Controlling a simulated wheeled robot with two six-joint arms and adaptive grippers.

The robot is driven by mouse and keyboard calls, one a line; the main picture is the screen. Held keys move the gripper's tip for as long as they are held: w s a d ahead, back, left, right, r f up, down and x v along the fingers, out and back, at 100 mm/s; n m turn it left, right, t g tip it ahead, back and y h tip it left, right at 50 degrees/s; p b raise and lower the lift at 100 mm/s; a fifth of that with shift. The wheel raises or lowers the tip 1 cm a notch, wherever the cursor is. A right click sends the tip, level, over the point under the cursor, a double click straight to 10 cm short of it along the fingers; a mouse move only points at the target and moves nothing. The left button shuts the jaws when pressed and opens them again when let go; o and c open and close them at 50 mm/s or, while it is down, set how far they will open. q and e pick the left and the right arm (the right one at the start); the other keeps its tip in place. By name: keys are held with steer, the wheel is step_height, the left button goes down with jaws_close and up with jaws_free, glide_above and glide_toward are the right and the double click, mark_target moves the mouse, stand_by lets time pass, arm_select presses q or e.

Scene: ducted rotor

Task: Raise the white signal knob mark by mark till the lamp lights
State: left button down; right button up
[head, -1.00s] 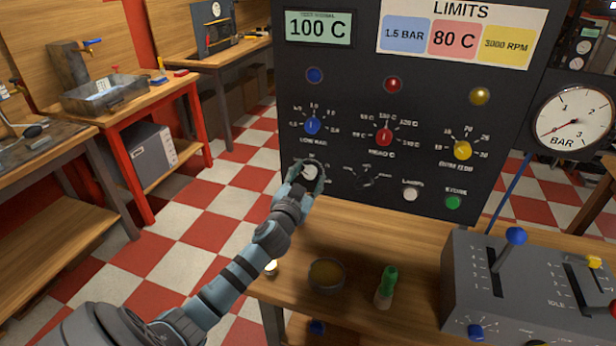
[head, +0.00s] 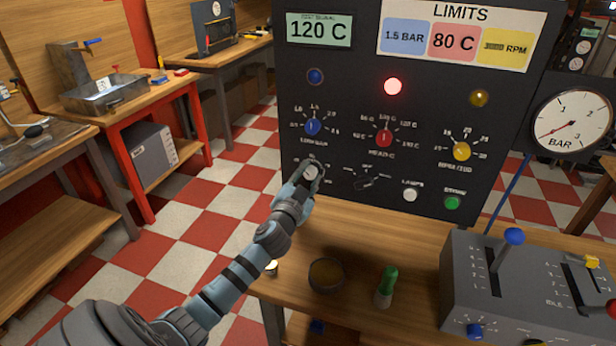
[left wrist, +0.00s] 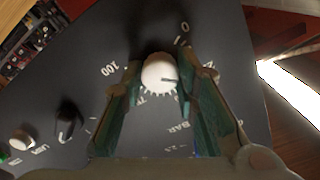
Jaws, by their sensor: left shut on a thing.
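The white signal knob (head: 310,172) is at the lower left of the dark panel (head: 350,100). In the left wrist view the white knob (left wrist: 160,72) shows between the two fingers, with a dark pointer line and a scale marked 0 and 100 nearby. My left gripper (head: 308,178) is shut on it. The display (head: 319,30) reads 120 C. The red lamp (head: 393,86) is lit brightly; the blue lamp (head: 315,76) and yellow lamp (head: 479,98) are dark. My right gripper is not in view.
Blue (head: 313,127), red (head: 384,138) and yellow (head: 462,151) knobs sit above the white one. A grey lever box (head: 540,290), a bowl (head: 327,275) and a green-topped object (head: 387,285) stand on the bench below. A pressure gauge (head: 572,115) is at the right.

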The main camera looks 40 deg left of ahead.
arm_select(q)
steer(key=c, duration=1.2)
jaws_free()
steer(key=shift+c, duration=0.2)
steer(key=v, duration=1.2)
